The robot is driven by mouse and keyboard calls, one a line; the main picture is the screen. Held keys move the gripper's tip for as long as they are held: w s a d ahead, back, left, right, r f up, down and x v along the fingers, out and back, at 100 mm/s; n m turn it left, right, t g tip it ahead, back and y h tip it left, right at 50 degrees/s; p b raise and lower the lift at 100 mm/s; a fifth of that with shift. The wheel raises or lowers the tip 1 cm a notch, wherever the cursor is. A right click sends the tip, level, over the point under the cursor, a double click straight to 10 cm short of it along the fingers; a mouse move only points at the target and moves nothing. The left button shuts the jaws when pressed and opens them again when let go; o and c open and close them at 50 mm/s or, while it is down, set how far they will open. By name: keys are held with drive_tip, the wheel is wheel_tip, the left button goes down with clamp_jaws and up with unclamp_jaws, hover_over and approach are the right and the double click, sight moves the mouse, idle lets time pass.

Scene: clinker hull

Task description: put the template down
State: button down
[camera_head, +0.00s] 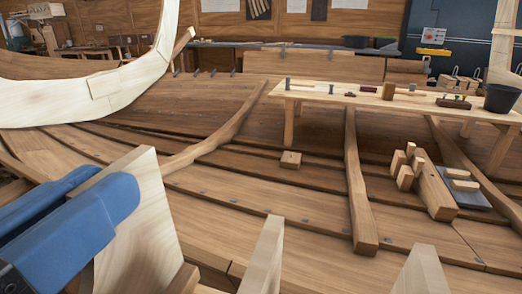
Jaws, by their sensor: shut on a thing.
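My gripper (112,184) is at the lower left, with its blue fingers on a pale wooden board. This board, which looks like the template (155,222), stands on edge in the grip, tilted. The near finger covers part of its face, and its lower end runs toward the bottom of the picture. I cannot tell whether its lower edge touches anything.
A workbench (330,92) with tools and a dark bucket (501,98) stands at the back right. Curved ribs (358,190) cross the hull planks (250,200). Wooden blocks with clamps (432,190) lie at the right; a small block (290,160) sits mid-hull. Pale upright timbers (263,255) rise in front.

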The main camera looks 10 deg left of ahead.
sight(103, 257)
drive_tip(key=shift+d+f, duration=0.1)
drive_tip(key=shift+f, duration=1.95)
drive_tip(key=c, duration=1.1)
unclamp_jaws()
drive_tip(key=shift+s, duration=0.35)
drive_tip(key=s+b, duration=0.2)
drive_tip(key=s, duration=0.9)
drive_tip(key=shift+s+a, duration=0.15)
drive_tip(key=shift+a, duration=0.3)
